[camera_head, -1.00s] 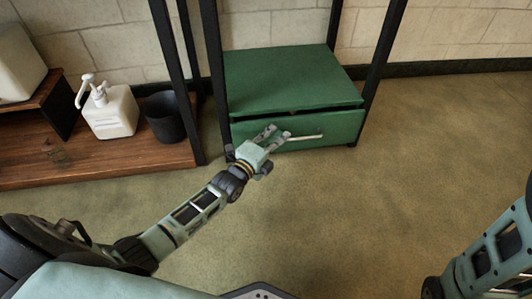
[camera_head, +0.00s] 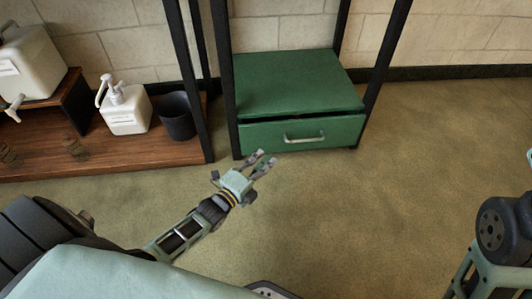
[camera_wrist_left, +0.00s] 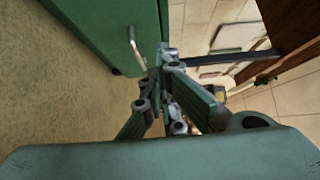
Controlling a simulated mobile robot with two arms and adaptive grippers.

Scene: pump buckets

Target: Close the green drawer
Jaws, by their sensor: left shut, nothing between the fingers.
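The green drawer (camera_head: 350,130) sits low in a green cabinet (camera_head: 295,80) with a light metal handle (camera_head: 305,138) on its front. A thin dark gap shows between the cabinet top and the upper edge of the drawer front. My left gripper (camera_head: 264,158) is shut and empty, in front of the drawer's lower left part and apart from it. In the left wrist view, the green front (camera_wrist_left: 100,25) and handle (camera_wrist_left: 136,45) show beyond the fingers.
Black frame posts (camera_head: 225,75) stand around the cabinet. At left, a wooden shelf (camera_head: 100,155) holds a white pump bottle (camera_head: 125,110), a dark bucket (camera_head: 174,116) and a larger white container (camera_head: 30,65). The floor in front and to the right is clear.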

